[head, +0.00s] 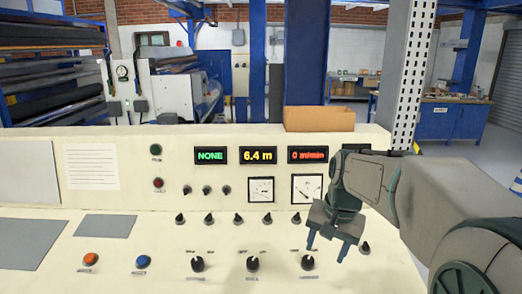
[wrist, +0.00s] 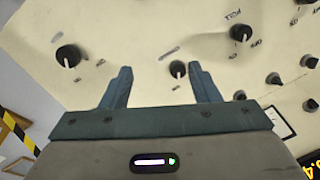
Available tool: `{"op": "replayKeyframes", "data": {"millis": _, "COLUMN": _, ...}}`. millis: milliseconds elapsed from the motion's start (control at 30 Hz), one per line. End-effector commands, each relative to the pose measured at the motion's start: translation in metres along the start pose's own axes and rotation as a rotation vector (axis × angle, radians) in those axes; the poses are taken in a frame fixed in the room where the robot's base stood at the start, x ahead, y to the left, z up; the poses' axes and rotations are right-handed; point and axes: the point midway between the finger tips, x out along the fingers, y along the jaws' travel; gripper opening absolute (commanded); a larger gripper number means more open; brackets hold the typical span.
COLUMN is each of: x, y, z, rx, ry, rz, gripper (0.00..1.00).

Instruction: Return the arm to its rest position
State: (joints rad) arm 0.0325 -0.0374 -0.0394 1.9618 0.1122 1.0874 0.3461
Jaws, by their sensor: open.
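My gripper (head: 327,246) is at the right of the cream control panel (head: 130,222) in the head view, pointing down over its sloped face. Its two fingers are apart and nothing is between them. In the wrist view my gripper (wrist: 160,85) shows two spread fingers. A small black knob (wrist: 178,69) appears between the fingertips there, on the panel beyond; I cannot tell how far away it is. My arm (head: 420,205) reaches in from the right edge, bent at the wrist, and hides the panel's right part.
The panel holds several black knobs (head: 252,264), an orange button (head: 91,259), a blue button (head: 143,262) and two gauges. Displays read NONE, 6.4 m and 0 m/min. A cardboard box (head: 319,119) sits on the panel's top. A perforated white post (head: 407,75) stands behind my arm.

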Motion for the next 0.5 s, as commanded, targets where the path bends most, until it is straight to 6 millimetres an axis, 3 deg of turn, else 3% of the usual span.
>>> {"op": "replayKeyframes", "data": {"millis": 100, "x": -0.001, "y": 0.016, "z": 0.042, "rx": -0.116, "ry": 0.036, "rz": 0.01, "gripper": 0.55}}
{"op": "replayKeyframes", "data": {"millis": 300, "x": 0.011, "y": 0.044, "z": 0.103, "rx": -0.305, "ry": 0.093, "rz": 0.035, "gripper": 0.55}}
{"op": "replayKeyframes", "data": {"millis": 500, "x": 0.025, "y": 0.064, "z": 0.14, "rx": -0.43, "ry": 0.126, "rz": 0.057, "gripper": 0.55}}
